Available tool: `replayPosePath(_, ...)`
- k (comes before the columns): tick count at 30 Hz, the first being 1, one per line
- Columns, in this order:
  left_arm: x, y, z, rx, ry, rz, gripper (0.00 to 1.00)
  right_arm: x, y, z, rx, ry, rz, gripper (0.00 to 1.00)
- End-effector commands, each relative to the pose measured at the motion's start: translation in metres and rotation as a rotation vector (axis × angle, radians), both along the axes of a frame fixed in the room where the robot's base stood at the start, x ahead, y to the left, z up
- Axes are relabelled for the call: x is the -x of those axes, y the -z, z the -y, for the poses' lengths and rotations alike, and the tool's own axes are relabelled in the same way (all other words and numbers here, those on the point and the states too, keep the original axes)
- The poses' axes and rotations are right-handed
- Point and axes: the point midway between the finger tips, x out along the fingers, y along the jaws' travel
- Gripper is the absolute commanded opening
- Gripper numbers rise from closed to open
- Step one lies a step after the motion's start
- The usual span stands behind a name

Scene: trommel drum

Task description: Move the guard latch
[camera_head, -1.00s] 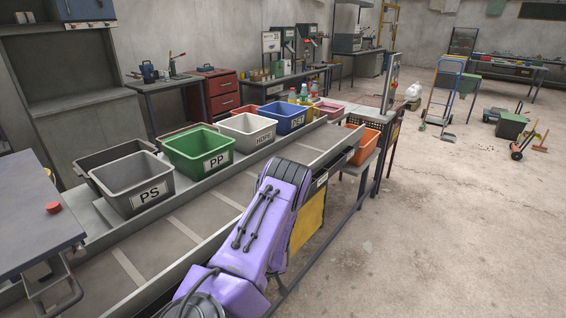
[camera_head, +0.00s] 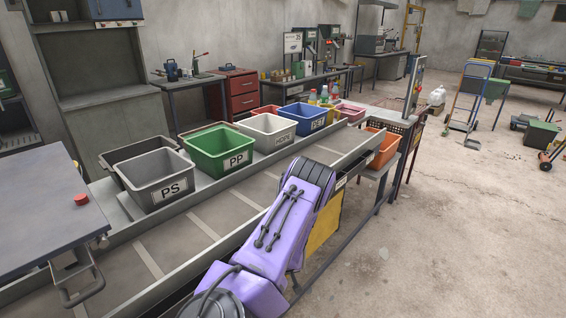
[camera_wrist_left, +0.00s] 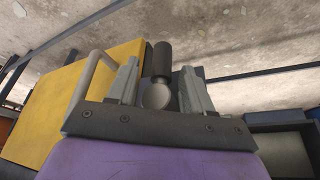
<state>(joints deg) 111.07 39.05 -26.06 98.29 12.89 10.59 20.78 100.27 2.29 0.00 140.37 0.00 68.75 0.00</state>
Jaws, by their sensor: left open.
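In the left wrist view, my left gripper (camera_wrist_left: 160,80) is open, with its two grey fingers apart. A dark upright cylinder with a rounded grey base (camera_wrist_left: 161,62) shows between the fingers; I cannot tell whether it is the guard latch or whether the fingers touch it. A yellow panel (camera_wrist_left: 112,75) with a bent grey bar (camera_wrist_left: 83,80) is just left of the fingers. In the head view, my purple arm reaches over the conveyor edge and hides the gripper. The yellow panel (camera_head: 324,225) shows below the conveyor. No latch is clearly identifiable there. My right gripper is not in view.
The conveyor (camera_head: 205,222) runs diagonally, with labelled bins such as the grey PS bin (camera_head: 160,178) and green PP bin (camera_head: 220,150) behind it. A grey table (camera_head: 45,205) with a red button and handle is at left. The floor at right (camera_head: 440,240) is open.

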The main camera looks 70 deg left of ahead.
Motion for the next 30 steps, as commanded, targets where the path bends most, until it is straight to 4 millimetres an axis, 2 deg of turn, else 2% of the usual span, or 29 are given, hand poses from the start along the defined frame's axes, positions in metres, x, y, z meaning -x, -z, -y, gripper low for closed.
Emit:
replayPosePath(9, 0.000, -0.068, 0.026, -0.002, 0.001, 0.004, 0.51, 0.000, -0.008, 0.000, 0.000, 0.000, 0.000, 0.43)
replayPosePath(13, 0.001, -0.086, 0.033, -0.003, 0.001, 0.003, 0.51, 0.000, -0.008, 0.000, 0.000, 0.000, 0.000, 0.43)
replayPosePath(17, 0.002, -0.092, 0.036, -0.003, 0.000, 0.003, 0.51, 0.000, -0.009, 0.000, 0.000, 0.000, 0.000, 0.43)
replayPosePath(30, 0.003, -0.092, 0.036, -0.002, -0.001, 0.002, 0.51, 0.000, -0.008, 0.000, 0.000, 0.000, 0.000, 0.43)
